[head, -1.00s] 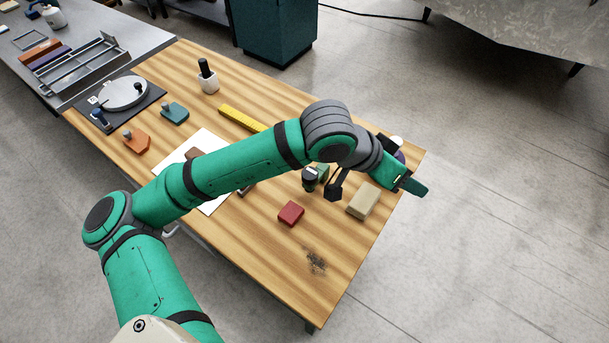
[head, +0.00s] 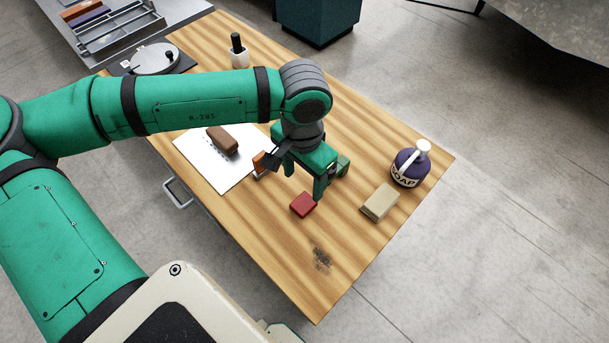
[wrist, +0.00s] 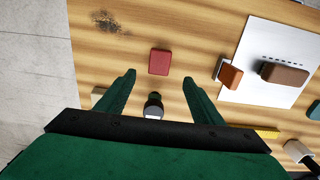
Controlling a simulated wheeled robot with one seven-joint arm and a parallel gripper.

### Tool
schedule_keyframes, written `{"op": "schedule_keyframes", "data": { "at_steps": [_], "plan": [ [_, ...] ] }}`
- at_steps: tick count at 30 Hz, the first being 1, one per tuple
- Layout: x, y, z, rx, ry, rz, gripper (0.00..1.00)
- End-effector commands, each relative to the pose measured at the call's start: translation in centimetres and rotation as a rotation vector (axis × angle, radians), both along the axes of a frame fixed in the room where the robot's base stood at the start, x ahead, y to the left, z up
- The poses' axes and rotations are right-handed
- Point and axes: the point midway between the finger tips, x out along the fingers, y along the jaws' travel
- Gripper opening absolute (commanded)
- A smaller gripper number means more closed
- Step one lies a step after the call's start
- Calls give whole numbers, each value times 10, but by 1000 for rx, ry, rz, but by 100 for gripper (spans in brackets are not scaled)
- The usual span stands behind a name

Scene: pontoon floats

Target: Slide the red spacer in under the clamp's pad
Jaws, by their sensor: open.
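The red spacer (head: 303,205) lies flat on the wooden bench, just in front of my gripper. In the wrist view the spacer (wrist: 159,62) is beyond my fingertips, roughly centred between them and touching neither. My gripper (head: 304,186) points down over the bench, open and empty; its two fingers (wrist: 160,80) are apart in the wrist view. A green piece (head: 343,165) shows behind the gripper, and a dark round-topped part (wrist: 153,106) stands between the fingers in the wrist view. These look like the clamp, mostly hidden; I cannot make out its pad.
A beige block (head: 380,202) and a purple soap bottle (head: 408,168) stand to the right. A brown block (head: 222,140) lies on a white sheet (head: 213,173) at left, with an orange piece (head: 260,163) at the sheet's edge. The bench front near the dark stain (head: 321,258) is clear.

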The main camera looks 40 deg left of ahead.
Motion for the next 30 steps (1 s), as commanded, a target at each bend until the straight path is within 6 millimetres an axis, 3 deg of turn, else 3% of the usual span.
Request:
{"op": "schedule_keyframes", "data": {
  "at_steps": [7, 21, 30],
  "plan": [
    [0, 0, -12, -1, 1, -1, 61],
    [1, -2, -85, -1, -1, -6, 61],
    [2, -2, -107, 0, -2, -4, 61]
  ]
}}
